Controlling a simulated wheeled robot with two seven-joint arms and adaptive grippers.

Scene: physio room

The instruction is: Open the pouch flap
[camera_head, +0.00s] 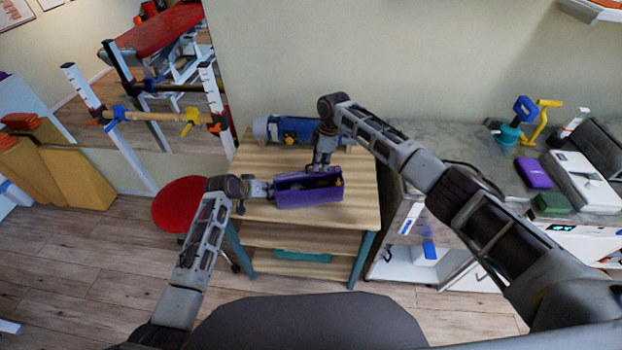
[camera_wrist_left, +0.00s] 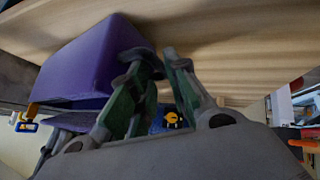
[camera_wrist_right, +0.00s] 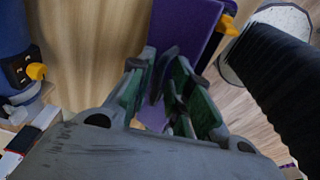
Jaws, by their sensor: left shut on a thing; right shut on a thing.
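The purple pouch (camera_head: 309,199) lies on the wooden table (camera_head: 355,222), with a dark opening along its top and a yellow piece at its right end. My left gripper (camera_head: 270,188) is shut at the pouch's left end; the pouch (camera_wrist_left: 85,62) fills the upper left of the left wrist view beside the fingers (camera_wrist_left: 155,70). My right gripper (camera_head: 318,168) reaches down from behind and is shut at the pouch's upper back edge, seemingly on the flap. In the right wrist view a purple panel (camera_wrist_right: 186,30) runs between the fingers (camera_wrist_right: 163,70). The exact grip points are partly hidden.
A blue cylindrical thing (camera_head: 295,129) lies at the back of the table against the wall. A red stool (camera_head: 183,203) stands at the table's left. A grey counter (camera_head: 440,140) with a purple block (camera_head: 534,173) and other items is at the right. The table's front right is clear.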

